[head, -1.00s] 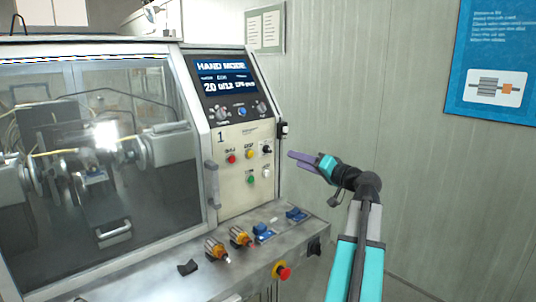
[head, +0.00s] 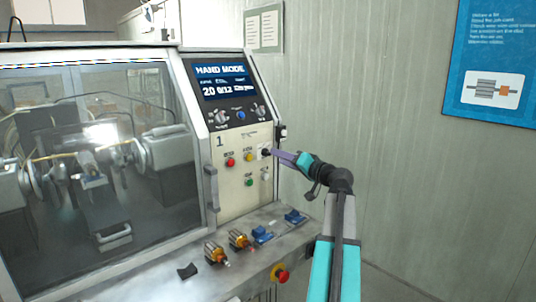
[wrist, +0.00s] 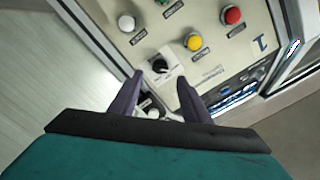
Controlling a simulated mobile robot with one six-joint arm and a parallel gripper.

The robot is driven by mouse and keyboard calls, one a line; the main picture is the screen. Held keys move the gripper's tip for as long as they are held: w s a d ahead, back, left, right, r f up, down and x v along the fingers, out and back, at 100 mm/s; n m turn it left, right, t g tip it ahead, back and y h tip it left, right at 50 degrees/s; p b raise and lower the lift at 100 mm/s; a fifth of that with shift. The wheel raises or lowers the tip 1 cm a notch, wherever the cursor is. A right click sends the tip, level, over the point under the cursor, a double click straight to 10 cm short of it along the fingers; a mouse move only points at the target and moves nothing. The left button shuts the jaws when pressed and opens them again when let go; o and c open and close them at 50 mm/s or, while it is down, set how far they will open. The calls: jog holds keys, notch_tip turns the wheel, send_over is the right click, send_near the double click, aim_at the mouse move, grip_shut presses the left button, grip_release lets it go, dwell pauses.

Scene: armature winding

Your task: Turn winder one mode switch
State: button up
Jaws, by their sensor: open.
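The mode switch is a black rotary knob (wrist: 160,66) on a white plate, on the panel of winder one. In the head view the knob (head: 265,152) sits right of the yellow button, just beyond my fingertips. My gripper (head: 273,154) reaches it from the right. In the wrist view my gripper (wrist: 157,84) has its two purple fingers apart, with the knob just ahead of the gap between them. I cannot tell whether a finger touches it. The display (head: 222,80) reads HAND MODE.
Red (head: 230,162), yellow (head: 249,157) and green (head: 249,182) buttons and a white one (head: 265,175) surround the switch. Free room lies right of the machine.

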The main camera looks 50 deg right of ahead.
aim_at(267, 152)
jog(key=shift+w+d+p, duration=0.2)
jog(key=shift+w+p, duration=0.55)
jog(key=shift+w, duration=2.15)
